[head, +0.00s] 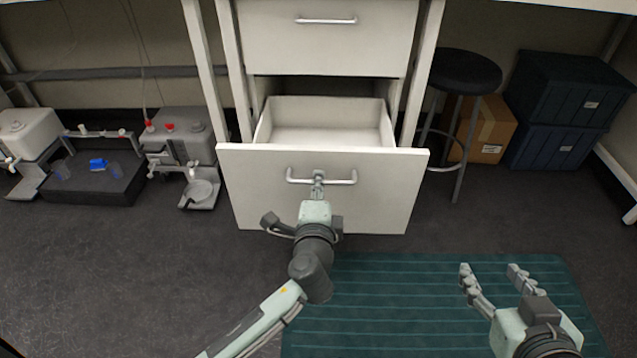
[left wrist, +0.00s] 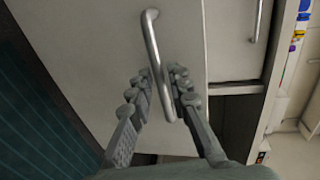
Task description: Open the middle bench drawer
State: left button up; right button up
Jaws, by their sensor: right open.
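A white bench drawer (head: 245,190) below a closed drawer is pulled well out, and its empty inside shows in the head view. I cannot tell how many drawers the bench has. Its metal bar handle (head: 343,182) also shows in the left wrist view (left wrist: 151,35). My left gripper (head: 318,178) is at the middle of this handle. In the left wrist view its fingers (left wrist: 161,80) lie close on both sides of the bar, shut on it. My right gripper (head: 491,270) is open and empty at the lower right, away from the drawer.
The closed upper drawer (head: 330,38) is above. A black stool (head: 464,72), a cardboard box (head: 492,130) and dark blue crates (head: 565,95) stand at right. Lab equipment (head: 185,140) stands on the floor at left. A green mat (head: 400,305) lies in front.

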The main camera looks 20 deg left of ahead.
pick_arm(q)
jog(key=shift+x, duration=0.85)
grip_shut()
